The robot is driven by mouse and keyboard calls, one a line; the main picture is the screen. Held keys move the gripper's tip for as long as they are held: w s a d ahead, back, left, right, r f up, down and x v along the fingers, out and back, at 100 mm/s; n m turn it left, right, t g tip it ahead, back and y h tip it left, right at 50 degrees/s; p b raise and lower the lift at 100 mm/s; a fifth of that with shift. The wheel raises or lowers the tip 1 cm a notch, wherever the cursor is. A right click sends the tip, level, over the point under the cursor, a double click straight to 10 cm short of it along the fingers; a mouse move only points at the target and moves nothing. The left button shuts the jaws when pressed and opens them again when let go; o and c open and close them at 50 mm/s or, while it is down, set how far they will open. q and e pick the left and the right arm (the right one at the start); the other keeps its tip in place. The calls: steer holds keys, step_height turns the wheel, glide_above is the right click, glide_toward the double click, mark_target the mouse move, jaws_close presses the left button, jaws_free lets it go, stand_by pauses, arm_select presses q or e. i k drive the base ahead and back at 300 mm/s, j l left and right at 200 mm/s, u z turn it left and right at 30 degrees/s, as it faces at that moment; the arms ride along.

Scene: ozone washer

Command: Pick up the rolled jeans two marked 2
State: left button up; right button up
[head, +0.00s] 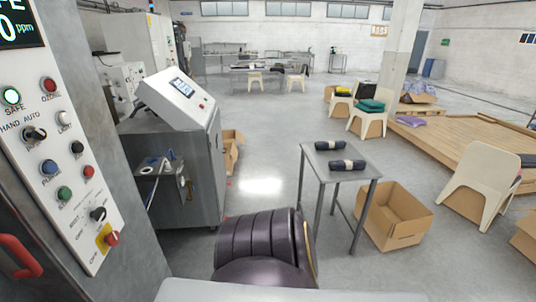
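Two dark rolled bundles with pale bands lie on a small grey metal table right of centre. The farther rolled jeans (327,146) are near the table's back left edge. The nearer rolled jeans (341,165) lie closer to the front right. Any number on the bands is too small to read, so I cannot tell which is marked 2. Neither gripper shows in the head view. A dark ribbed part at the bottom centre looks like my own arm.
The small table (338,178) stands on open floor, with an open cardboard box (397,230) beside it. A control panel (48,140) fills the left. A grey machine (172,170) stands behind. Chairs (482,182) and a wooden platform (450,140) are at right.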

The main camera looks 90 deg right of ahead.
mark_target(345, 164)
steer(key=z, duration=0.45)
steer(key=l+z, duration=0.1)
steer(key=z, duration=0.8)
steer(key=i+z, duration=0.1)
steer(key=z, duration=1.3)
steer(key=i+z, duration=0.1)
steer(key=z, duration=0.35)
steer(key=j+z, duration=0.1)
steer(key=z, duration=0.35)
